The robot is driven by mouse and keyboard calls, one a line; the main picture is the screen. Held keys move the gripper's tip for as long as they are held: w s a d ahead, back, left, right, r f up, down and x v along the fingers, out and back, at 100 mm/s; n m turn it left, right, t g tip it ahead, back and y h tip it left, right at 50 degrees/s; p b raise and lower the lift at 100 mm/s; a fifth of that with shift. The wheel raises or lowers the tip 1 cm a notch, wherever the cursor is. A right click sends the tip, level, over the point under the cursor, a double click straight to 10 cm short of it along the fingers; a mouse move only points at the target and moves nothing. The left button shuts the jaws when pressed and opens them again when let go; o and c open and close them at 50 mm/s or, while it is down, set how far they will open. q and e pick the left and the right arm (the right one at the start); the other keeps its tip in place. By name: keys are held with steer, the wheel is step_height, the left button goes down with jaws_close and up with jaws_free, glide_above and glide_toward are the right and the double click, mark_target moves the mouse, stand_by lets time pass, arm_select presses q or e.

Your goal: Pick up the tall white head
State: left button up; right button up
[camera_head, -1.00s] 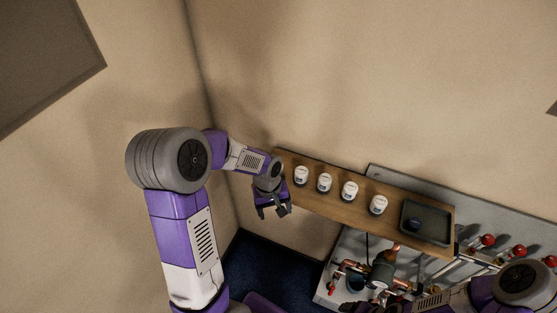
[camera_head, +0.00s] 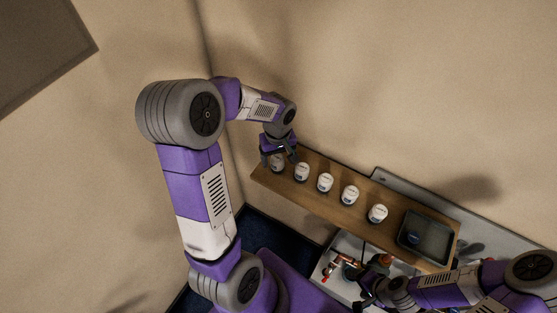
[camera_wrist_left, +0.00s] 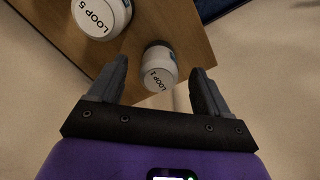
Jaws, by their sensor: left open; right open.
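Several white heads with dark lettering stand in a row on a wooden shelf (camera_head: 328,204). The leftmost head (camera_head: 277,164) is partly hidden by my left gripper (camera_head: 279,157). In the left wrist view, a white head marked LOOP with an unclear number (camera_wrist_left: 158,66) lies between and beyond the open fingers of my left gripper (camera_wrist_left: 159,76), with no clear contact. A head marked LOOP 5 (camera_wrist_left: 99,14) appears larger at the upper left. I cannot tell which head is tallest. My right gripper (camera_head: 366,291) is low at the right, away from the shelf row.
More white heads (camera_head: 302,171) (camera_head: 325,182) (camera_head: 350,195) (camera_head: 377,213) stand to the right. A dark tray (camera_head: 425,236) sits at the shelf's right end with a small dark item inside. Pipework (camera_head: 340,271) is below. The wall is close behind the shelf.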

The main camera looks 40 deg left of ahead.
mark_target(278, 157)
arm_select(q)
steer(key=f, duration=0.4)
steer(key=shift+w+a, duration=0.3)
steer(key=shift+s, duration=0.15)
steer(key=shift+c, duration=0.7)
steer(key=c, duration=1)
steer(key=shift+c, duration=0.2)
